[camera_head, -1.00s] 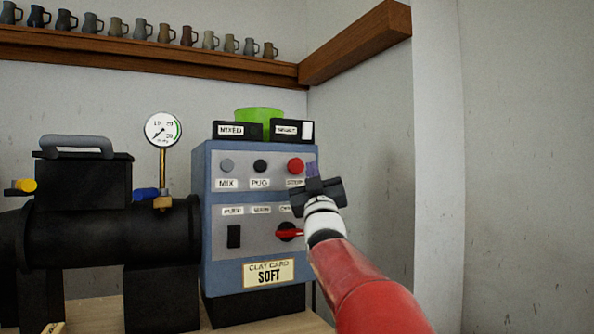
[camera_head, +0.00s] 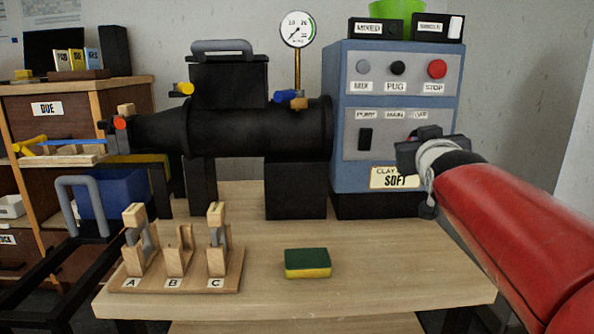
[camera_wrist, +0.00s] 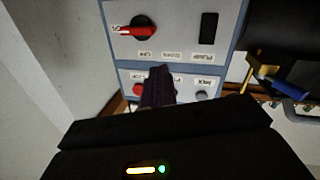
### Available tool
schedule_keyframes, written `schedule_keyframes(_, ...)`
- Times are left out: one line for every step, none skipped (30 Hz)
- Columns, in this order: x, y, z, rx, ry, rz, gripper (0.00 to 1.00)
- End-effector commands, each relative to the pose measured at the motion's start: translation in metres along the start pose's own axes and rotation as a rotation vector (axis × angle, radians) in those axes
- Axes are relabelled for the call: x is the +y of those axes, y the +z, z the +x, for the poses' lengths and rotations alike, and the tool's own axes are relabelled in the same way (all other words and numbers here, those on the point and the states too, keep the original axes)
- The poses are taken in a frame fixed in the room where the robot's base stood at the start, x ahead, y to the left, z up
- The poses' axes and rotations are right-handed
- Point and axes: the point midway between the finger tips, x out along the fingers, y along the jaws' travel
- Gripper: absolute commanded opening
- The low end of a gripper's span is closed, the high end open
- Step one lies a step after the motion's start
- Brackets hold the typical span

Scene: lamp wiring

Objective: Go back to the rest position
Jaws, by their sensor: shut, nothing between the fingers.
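My gripper (camera_head: 418,146) is at the end of the red arm on the right, in front of the lower panel of the blue control box (camera_head: 340,180). It covers most of the red rotary switch there in the head view. In the wrist view the shut dark fingers (camera_wrist: 158,86) point at the box face and hold nothing. The red-handled switch (camera_wrist: 133,30) shows fully in the wrist view, beside a black rocker switch (camera_wrist: 209,28). I cannot tell how far the fingertips are from the panel.
A wooden table (camera_head: 400,265) holds a green and yellow sponge (camera_head: 307,263) and a rack (camera_head: 180,284) marked A, B, C. The black pug mill (camera_head: 260,125) with a gauge (camera_head: 297,29) stands left of the box. The table's front right is clear.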

Motion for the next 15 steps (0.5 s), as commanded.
schedule_keyframes(-0.014, 0.014, -0.028, -0.113, -0.043, 0.02, 0.0)
schedule_keyframes(-0.022, 0.029, -0.043, -0.184, -0.066, 0.03, 0.0)
schedule_keyframes(-0.032, 0.051, -0.064, -0.276, -0.094, 0.044, 0.0)
schedule_keyframes(-0.039, 0.065, -0.081, -0.343, -0.114, 0.051, 0.0)
schedule_keyframes(-0.045, 0.081, -0.097, -0.409, -0.132, 0.058, 0.0)
schedule_keyframes(-0.052, 0.1, -0.12, -0.494, -0.154, 0.067, 0.0)
schedule_keyframes(-0.057, 0.114, -0.137, -0.555, -0.169, 0.071, 0.0)
schedule_keyframes(-0.061, 0.127, -0.153, -0.613, -0.184, 0.075, 0.0)
schedule_keyframes(-0.066, 0.144, -0.175, -0.687, -0.2, 0.079, 0.0)
schedule_keyframes(-0.069, 0.155, -0.189, -0.737, -0.211, 0.081, 0.0)
schedule_keyframes(-0.071, 0.166, -0.203, -0.784, -0.221, 0.081, 0.0)
schedule_keyframes(-0.074, 0.178, -0.22, -0.84, -0.231, 0.083, 0.0)
schedule_keyframes(-0.075, 0.186, -0.232, -0.876, -0.238, 0.083, 0.0)
schedule_keyframes(-0.077, 0.193, -0.241, -0.909, -0.244, 0.082, 0.0)
schedule_keyframes(-0.078, 0.201, -0.253, -0.945, -0.251, 0.081, 0.0)
